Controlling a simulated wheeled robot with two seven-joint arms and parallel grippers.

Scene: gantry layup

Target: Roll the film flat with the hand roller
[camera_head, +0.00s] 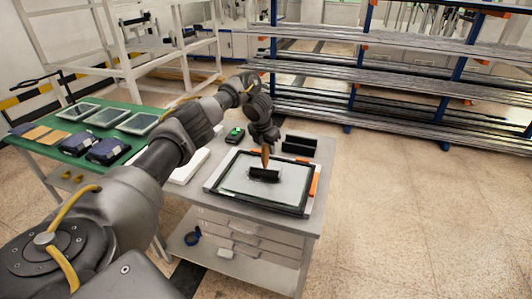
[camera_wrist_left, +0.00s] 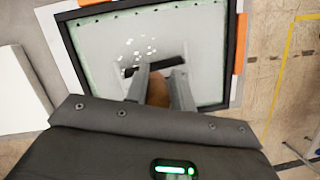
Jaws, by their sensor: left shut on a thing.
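The hand roller (camera_head: 265,174) has a black cylinder and a brown handle. My left gripper (camera_head: 266,146) is shut on the handle from above, with the roller at or just over the film; contact is hard to tell. The film (camera_head: 285,190) is a pale translucent sheet inside a black frame (camera_head: 246,204). In the left wrist view the roller (camera_wrist_left: 172,65) lies across the film, partly hidden by the fingers of my left gripper (camera_wrist_left: 160,85). Several small white specks (camera_wrist_left: 138,50) show on the film left of the roller. My right gripper is not in view.
The frame sits on a grey drawer cabinet (camera_head: 313,222) with orange pieces (camera_head: 315,180) at its right edge. Black blocks (camera_head: 299,145) and a small green-lit device (camera_head: 235,134) stand behind. A green table (camera_head: 40,152) with tablets is left. Floor at right is clear.

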